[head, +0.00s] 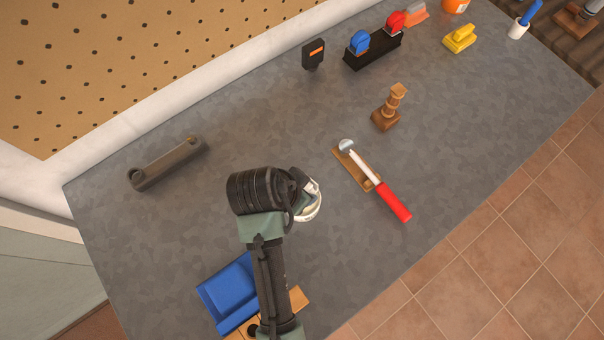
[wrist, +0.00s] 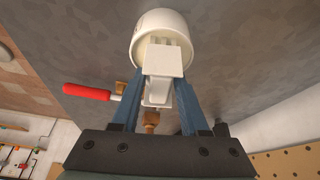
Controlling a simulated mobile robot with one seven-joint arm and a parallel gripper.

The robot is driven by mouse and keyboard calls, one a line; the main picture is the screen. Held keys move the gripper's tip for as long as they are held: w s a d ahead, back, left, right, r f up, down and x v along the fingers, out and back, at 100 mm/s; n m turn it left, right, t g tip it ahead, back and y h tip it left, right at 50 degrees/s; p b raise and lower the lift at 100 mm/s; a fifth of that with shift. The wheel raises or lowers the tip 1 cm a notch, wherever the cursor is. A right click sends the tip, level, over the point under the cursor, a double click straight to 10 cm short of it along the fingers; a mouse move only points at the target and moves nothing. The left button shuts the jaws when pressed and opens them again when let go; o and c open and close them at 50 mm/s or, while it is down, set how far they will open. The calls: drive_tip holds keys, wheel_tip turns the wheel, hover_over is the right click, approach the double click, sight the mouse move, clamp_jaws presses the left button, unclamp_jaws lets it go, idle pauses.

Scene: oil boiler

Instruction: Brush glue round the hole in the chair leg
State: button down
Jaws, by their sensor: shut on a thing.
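My gripper (head: 308,197) is shut on the handle of a white cup-like pot, which shows at the fingertips in the head view (head: 312,208). In the wrist view the two blue fingers (wrist: 162,85) close on the handle, and the white pot (wrist: 160,32) is beyond them. What it contains is unclear. A turned wooden piece (head: 391,107), perhaps the chair leg, stands to the right of my gripper; no hole is clear on it. A blue-handled tool (head: 532,13), possibly a brush, stands in a small white holder (head: 517,30) at the far right.
A red-handled tool (head: 393,202) with a round grey head lies across a flat wooden piece (head: 345,164), right of my gripper. A grey bar (head: 167,165) lies left. A blue box (head: 228,292) is near my arm. A black rack (head: 372,50) stands at the back.

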drive_tip(key=shift+s, duration=0.1)
wheel_tip(320, 180, up, 7)
drive_tip(key=p, duration=0.7)
drive_tip(key=shift+p, duration=0.35)
idle(0.7)
